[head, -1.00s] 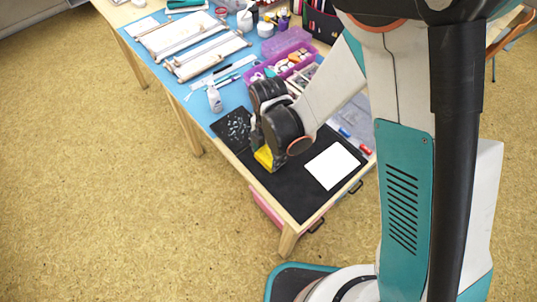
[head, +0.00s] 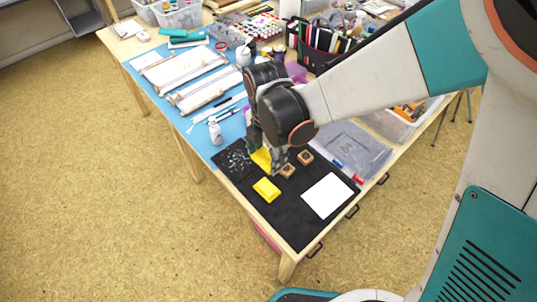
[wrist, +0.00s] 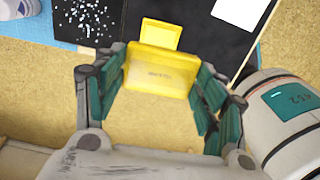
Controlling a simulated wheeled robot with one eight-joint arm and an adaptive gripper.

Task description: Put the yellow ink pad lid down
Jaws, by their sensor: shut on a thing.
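My gripper (head: 265,156) is shut on the yellow ink pad lid (head: 260,158), above the black mat (head: 288,222). In the wrist view the lid (wrist: 160,73) sits between the two fingers of my gripper (wrist: 158,82), its face with small dark print toward the camera. A yellow ink pad (head: 267,190) lies on the mat in front of the gripper. In the wrist view the ink pad (wrist: 161,33) shows just beyond the lid, partly hidden by it. The height of the lid above the mat is hard to tell.
Two small wooden stamps (head: 288,170) (head: 305,157) stand right of the gripper. A white paper sheet (head: 327,196) lies on the mat. A speckled dark sheet (head: 234,162) and a small bottle (head: 215,131) are to the left. The mat's front part is clear.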

